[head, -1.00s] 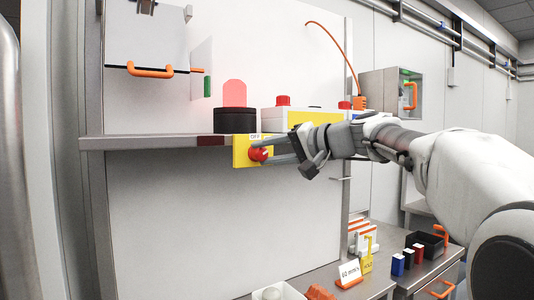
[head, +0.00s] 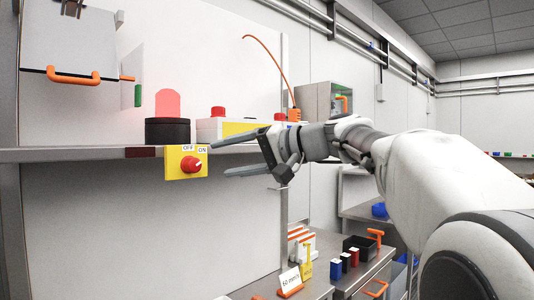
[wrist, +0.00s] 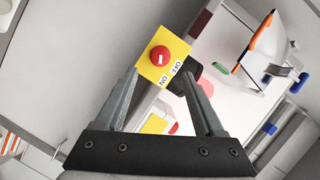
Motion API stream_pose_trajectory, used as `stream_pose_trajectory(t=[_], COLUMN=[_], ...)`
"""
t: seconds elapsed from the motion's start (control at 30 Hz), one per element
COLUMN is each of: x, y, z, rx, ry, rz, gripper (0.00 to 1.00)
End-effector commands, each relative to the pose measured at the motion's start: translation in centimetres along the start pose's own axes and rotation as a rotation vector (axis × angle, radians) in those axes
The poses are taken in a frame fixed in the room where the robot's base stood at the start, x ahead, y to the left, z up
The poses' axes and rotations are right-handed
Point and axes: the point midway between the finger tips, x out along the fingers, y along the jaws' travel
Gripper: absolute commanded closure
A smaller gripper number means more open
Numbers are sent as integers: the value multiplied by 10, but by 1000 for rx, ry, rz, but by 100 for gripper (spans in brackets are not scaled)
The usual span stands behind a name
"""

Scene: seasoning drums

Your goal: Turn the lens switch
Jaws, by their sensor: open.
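The switch is a yellow plate (head: 172,172) with a round red knob (head: 191,165), mounted on the front edge of a grey shelf. OFF and ON are printed along its top, and the knob's white mark seems to slant toward ON. My gripper (head: 220,158) is open and empty, just right of the plate and apart from the knob. In the wrist view the red knob (wrist: 159,56) shows between and beyond the two spread fingertips (wrist: 160,67), with its white mark visible.
A red beacon (head: 168,104) on a black base and a yellow-and-white box (head: 215,126) with red buttons stand on the shelf (head: 80,153). A hatch with an orange handle (head: 73,77) is at upper left. A lower bench holds small blocks and a black bin (head: 360,247).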

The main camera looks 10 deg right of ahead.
Motion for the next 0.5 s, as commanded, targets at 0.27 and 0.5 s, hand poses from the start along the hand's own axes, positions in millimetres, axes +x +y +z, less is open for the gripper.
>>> stream_pose_trajectory(t=[0.27,0.5], x=[-65,-92], y=[0,-1], z=[0,0], rx=[0,-1], ry=[3,1], rz=[0,-1], gripper=[30,30])
